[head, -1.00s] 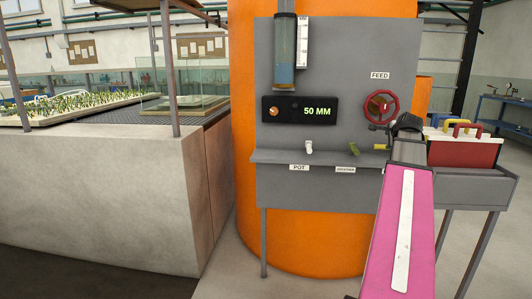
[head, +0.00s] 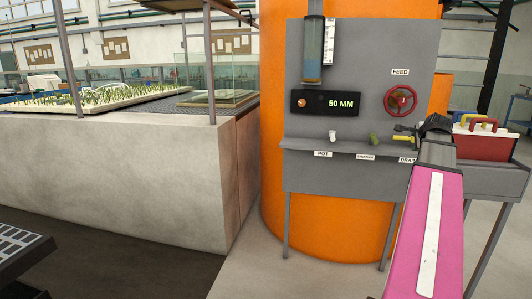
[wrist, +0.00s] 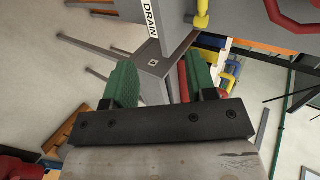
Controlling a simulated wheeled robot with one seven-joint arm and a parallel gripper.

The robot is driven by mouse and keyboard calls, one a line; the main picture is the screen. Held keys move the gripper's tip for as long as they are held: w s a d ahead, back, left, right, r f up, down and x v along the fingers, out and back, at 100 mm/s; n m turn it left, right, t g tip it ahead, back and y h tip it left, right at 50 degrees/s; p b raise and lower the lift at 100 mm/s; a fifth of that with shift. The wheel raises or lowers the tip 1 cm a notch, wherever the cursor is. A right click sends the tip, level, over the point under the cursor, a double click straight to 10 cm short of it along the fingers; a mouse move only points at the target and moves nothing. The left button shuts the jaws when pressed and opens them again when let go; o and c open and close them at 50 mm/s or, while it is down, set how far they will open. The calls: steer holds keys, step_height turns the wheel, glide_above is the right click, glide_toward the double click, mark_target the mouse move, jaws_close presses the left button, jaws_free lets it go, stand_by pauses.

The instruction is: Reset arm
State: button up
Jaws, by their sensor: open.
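My arm, with its pink link, reaches up from the lower right in the head view toward the right end of the grey panel (head: 350,170). My gripper (wrist: 160,85) shows in the wrist view with two green finger pads held apart and nothing between them. In the head view the gripper end is mostly hidden behind my own arm, close to the DRAIN label (head: 407,160) and the yellow valve handle (head: 403,138). The yellow handle also shows in the wrist view (wrist: 201,14), beyond the fingers and apart from them.
The panel carries a red FEED wheel (head: 401,100), a display reading 50 MM (head: 341,104), a white POT valve (head: 333,136) and a green valve (head: 374,139). A concrete flume wall (head: 120,180) stands left.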

steer(key=s+a+f+n+g+y, duration=0.1)
steer(key=a+f+n+g+y, duration=0.45)
steer(key=a+f, duration=1.9)
steer(key=s+a+f+n+g+h, duration=0.1)
steer(key=s+a+f+n+g, duration=0.1)
steer(key=s+a+f+n, duration=0.5)
steer(key=s+a+f+n+g+h, duration=0.2)
steer(key=s+a+f+n, duration=0.5)
steer(key=f, duration=0.5)
steer(key=shift+s+a+n+g, duration=0.3)
steer(key=shift+a+n+g, duration=0.15)
steer(key=shift+a+g, duration=0.35)
steer(key=shift+w, duration=0.1)
